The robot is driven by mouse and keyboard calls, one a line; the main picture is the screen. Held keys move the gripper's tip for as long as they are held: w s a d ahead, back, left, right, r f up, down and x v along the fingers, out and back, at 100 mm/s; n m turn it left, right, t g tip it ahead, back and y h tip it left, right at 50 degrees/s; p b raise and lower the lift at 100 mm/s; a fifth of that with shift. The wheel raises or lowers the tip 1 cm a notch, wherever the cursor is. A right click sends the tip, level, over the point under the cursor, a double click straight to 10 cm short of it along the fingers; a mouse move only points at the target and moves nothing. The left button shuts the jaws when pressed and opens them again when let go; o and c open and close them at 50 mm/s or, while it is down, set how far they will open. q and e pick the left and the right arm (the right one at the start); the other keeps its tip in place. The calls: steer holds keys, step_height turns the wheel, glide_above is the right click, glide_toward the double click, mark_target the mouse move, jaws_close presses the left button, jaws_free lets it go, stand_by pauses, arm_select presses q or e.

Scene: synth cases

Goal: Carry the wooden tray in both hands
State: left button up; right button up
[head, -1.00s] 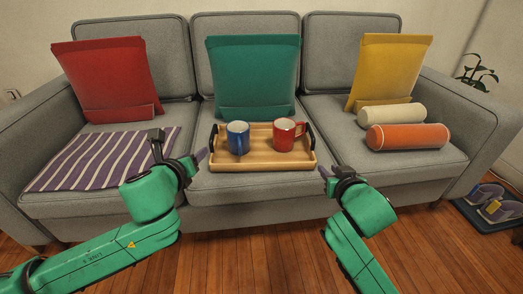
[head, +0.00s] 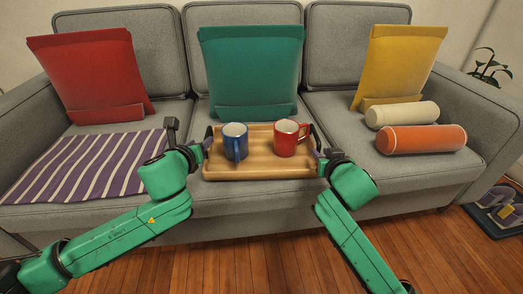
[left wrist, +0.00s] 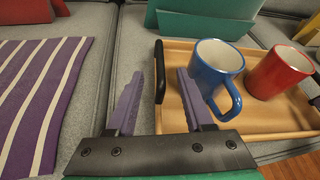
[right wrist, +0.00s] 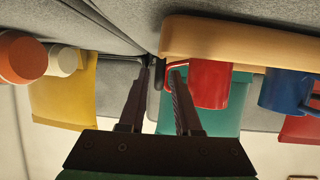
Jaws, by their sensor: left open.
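The wooden tray (head: 262,172) lies on the sofa's middle seat, with a dark handle at each end. A blue mug (head: 235,142) and a red mug (head: 285,138) stand upright on it. My left gripper (head: 207,143) is at the tray's left end. In the left wrist view its open fingers (left wrist: 160,76) are on either side of the left handle (left wrist: 159,72). My right gripper (head: 319,150) is at the right end. In the right wrist view its fingers (right wrist: 161,66) are apart, with the right handle (right wrist: 154,88) between them. Contact with the handles is unclear.
A striped cloth (head: 85,168) covers the left seat. Red (head: 92,75), green (head: 250,75) and yellow (head: 400,65) cushions lean on the backrest. White (head: 402,115) and orange (head: 422,140) bolsters lie on the right seat. Wooden floor (head: 270,255) is clear in front.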

mark_target(207, 134)
arm_select(q)
steer(key=x, duration=0.8)
steer(key=shift+w, duration=0.15)
arm_select(e)
steer(key=x, duration=0.8)
steer(key=shift+w+a+f, duration=0.1)
steer(key=shift+w, duration=0.05)
arm_select(q)
steer(key=c, duration=0.4)
arm_select(e)
steer(key=c, duration=0.4)
arm_select(q)
jaws_close()
arm_select(e)
jaws_close()
